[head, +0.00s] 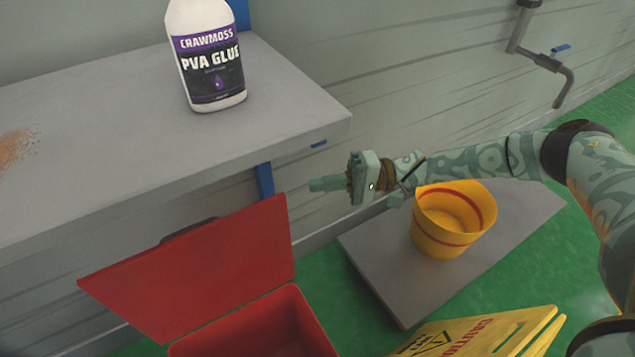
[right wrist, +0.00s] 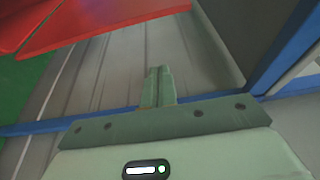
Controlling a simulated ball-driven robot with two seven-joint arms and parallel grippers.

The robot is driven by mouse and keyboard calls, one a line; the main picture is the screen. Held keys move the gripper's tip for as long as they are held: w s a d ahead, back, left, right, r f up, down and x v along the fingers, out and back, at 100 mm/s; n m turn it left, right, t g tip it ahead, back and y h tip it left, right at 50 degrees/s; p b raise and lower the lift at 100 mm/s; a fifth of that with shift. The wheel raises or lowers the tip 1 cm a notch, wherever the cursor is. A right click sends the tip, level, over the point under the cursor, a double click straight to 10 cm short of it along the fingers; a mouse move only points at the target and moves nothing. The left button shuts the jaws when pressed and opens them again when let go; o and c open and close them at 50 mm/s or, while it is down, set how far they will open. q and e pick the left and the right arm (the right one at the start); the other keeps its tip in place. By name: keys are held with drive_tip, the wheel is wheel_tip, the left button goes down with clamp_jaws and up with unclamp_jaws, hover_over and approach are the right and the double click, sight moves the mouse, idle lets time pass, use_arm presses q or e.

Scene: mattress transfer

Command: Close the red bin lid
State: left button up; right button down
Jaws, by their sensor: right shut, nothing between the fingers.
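The red bin (head: 262,326) stands on the green floor at the bottom of the head view, its front cut off by the frame edge. Its red lid (head: 200,270) is open, tilted up and back toward the grey bench. My right gripper (head: 318,184) is shut and empty, above and to the right of the lid's upper right corner, apart from it. In the right wrist view the shut fingers (right wrist: 158,85) point toward the grey wall, and the red lid (right wrist: 110,25) shows at the upper left. My left gripper is not in view.
A grey bench (head: 110,120) with a PVA glue bottle (head: 208,60) stands behind the bin. A yellow bucket (head: 440,235) sits on a grey platform (head: 375,265) under my right arm. A yellow caution sign (head: 480,335) lies to the bin's right. A wall pipe (head: 545,60) is at upper right.

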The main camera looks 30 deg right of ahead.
drive_tip(key=s+a, duration=0.1)
drive_tip(key=a, duration=0.6)
drive_tip(key=shift+s+a, duration=0.2)
drive_tip(key=shift+a, duration=0.15)
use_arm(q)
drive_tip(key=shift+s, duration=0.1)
use_arm(e)
drive_tip(key=shift+s, duration=0.15)
